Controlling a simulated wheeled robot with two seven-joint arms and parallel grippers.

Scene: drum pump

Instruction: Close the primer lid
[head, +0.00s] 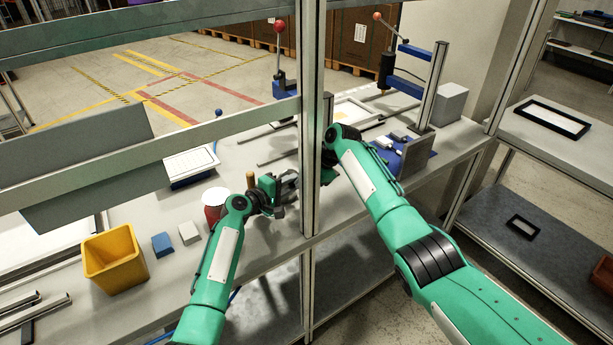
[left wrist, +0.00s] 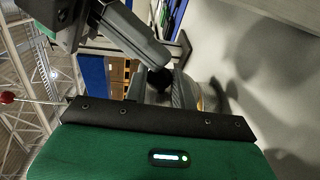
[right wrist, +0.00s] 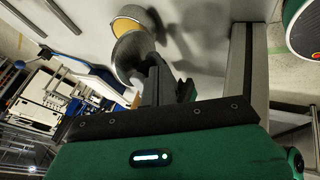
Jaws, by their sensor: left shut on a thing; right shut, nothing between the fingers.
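My left gripper (head: 264,195) is beside the front post, right of a red can with a white top (head: 213,197). In the left wrist view its fingers (left wrist: 160,92) are shut on a small dark rounded piece (left wrist: 158,79), only partly visible. My right gripper is largely behind the post in the head view. In the right wrist view its fingers (right wrist: 168,88) are shut and empty, near a grey round part (right wrist: 131,48) and a round rim with a yellowish inside (right wrist: 137,18). I cannot tell which part is the primer lid, or its angle.
An upright metal post (head: 311,110) and a crossbar (head: 150,140) stand close to both arms. A yellow bin (head: 113,262), a blue block (head: 162,244) and a pale block (head: 189,232) lie on the bench at left.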

